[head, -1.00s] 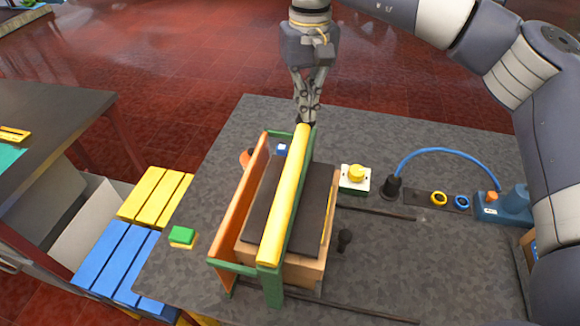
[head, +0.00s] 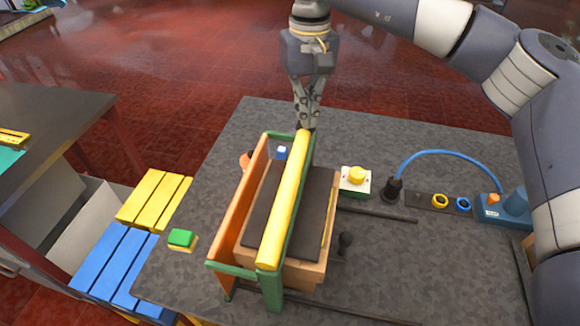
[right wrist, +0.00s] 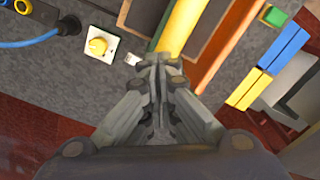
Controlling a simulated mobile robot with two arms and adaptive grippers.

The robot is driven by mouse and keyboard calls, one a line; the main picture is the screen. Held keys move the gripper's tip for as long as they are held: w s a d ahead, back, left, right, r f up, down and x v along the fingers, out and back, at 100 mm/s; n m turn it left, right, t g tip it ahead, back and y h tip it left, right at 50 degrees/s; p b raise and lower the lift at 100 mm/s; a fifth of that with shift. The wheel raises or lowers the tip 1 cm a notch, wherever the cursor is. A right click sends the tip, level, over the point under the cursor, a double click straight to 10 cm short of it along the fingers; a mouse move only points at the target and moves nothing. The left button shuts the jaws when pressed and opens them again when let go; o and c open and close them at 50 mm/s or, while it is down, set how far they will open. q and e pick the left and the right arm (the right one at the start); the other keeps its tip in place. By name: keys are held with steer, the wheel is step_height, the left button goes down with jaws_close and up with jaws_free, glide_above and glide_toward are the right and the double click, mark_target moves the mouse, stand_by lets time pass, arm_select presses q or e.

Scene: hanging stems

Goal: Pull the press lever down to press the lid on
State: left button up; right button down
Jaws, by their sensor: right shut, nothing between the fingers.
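The press has a green frame (head: 271,291), and its lever has a long yellow bar (head: 285,205) across the top. Under the bar sits a wooden crate (head: 290,271) with a dark lid (head: 315,205); I cannot tell how tightly the lid sits. My right gripper (head: 305,126) is shut and empty at the far end of the yellow bar, pointing down. In the right wrist view its closed fingers (right wrist: 158,62) are close to the end of the yellow bar (right wrist: 182,25); whether they touch is unclear. My left gripper is not in view.
An orange panel (head: 239,205) runs along the press's left side. A yellow button box (head: 356,180), a black power strip with a blue cable (head: 445,152) and a green block (head: 180,238) are on the grey table (head: 390,260). Blue and yellow slats (head: 112,262) lie left.

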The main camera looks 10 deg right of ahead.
steer(key=shift+s+f+b, duration=0.1)
steer(key=shift+f+b, duration=0.65)
steer(key=shift+f, duration=0.95)
stand_by(3.7)
steer(key=shift+r, duration=0.1)
steer(key=shift+r+p, duration=2.9)
steer(key=shift+r, duration=1.2)
steer(key=shift+f, duration=0.1)
